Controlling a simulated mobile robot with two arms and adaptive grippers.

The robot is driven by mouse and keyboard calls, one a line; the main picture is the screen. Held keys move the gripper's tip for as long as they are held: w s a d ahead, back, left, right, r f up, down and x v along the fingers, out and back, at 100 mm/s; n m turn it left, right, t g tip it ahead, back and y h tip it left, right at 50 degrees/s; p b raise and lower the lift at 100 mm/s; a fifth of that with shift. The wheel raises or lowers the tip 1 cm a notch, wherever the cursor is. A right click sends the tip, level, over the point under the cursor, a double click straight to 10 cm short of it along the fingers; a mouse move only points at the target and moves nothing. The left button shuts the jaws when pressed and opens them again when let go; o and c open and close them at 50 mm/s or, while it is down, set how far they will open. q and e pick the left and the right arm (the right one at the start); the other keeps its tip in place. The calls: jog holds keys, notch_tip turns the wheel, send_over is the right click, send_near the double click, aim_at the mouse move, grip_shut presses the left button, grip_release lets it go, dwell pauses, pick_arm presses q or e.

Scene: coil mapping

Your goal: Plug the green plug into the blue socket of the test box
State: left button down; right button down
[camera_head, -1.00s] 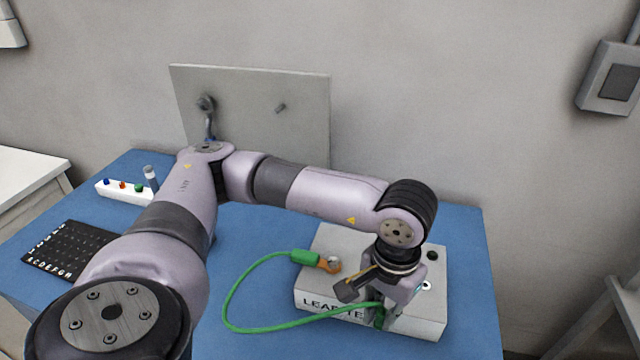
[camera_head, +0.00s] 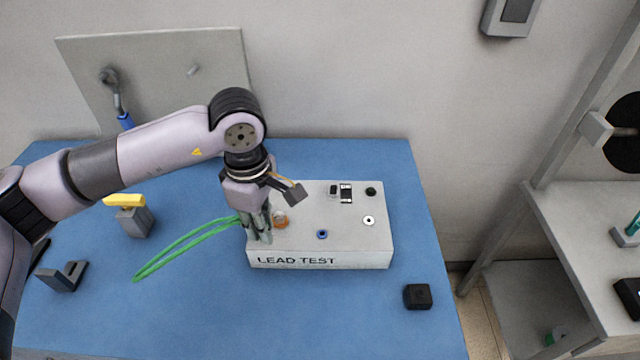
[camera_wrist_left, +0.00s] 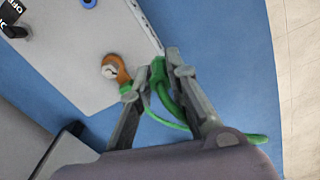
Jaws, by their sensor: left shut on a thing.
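The test box (camera_head: 300,258) is a light grey box labelled LEAD TEST on the blue table. Its blue socket (camera_head: 322,234) is open and empty near the front middle of its top; part of it shows in the wrist view (camera_wrist_left: 88,3). My left gripper (camera_head: 260,236) is above the box's front left corner, left of the blue socket. In the wrist view its fingers are shut on the green plug (camera_wrist_left: 158,72), whose tip is partly hidden. The green lead (camera_head: 185,248) loops left from there. Its orange clip (camera_wrist_left: 118,68) sits at a metal stud on the box.
A white-ringed socket (camera_head: 369,220) and a black one (camera_head: 371,191) are on the box's right side. A small black block (camera_head: 417,296) lies right of the box. A grey block with a yellow top (camera_head: 134,218) stands to the left. The table in front is clear.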

pick_arm(q)
jog(key=w+d+r+n+p, duration=0.1)
jog(key=w+d+r+n, duration=0.1)
jog(key=d+n, duration=0.45)
jog(key=w+d+r+n+p, duration=0.1)
jog(key=w+d+r+n, duration=0.2)
jog(key=n, duration=0.6)
jog(key=shift+s+d+f+b, duration=0.15)
jog(key=shift+f+b, duration=0.25)
jog(key=shift+f, duration=0.55)
jog(key=shift+w+d+f+b, duration=0.1)
jog(key=shift+d+f+b, duration=0.2)
jog(key=shift+f, duration=0.7)
jog(key=shift+s+d+f+b, duration=0.1)
jog(key=shift+f+b, duration=0.35)
jog(key=shift+f, duration=0.5)
jog(key=shift+f+b, duration=1)
jog(key=shift+f+b, duration=1)
jog(key=shift+f, duration=0.1)
jog(key=c, duration=1.5)
grip_release()
jog(key=shift+o, duration=0.2)
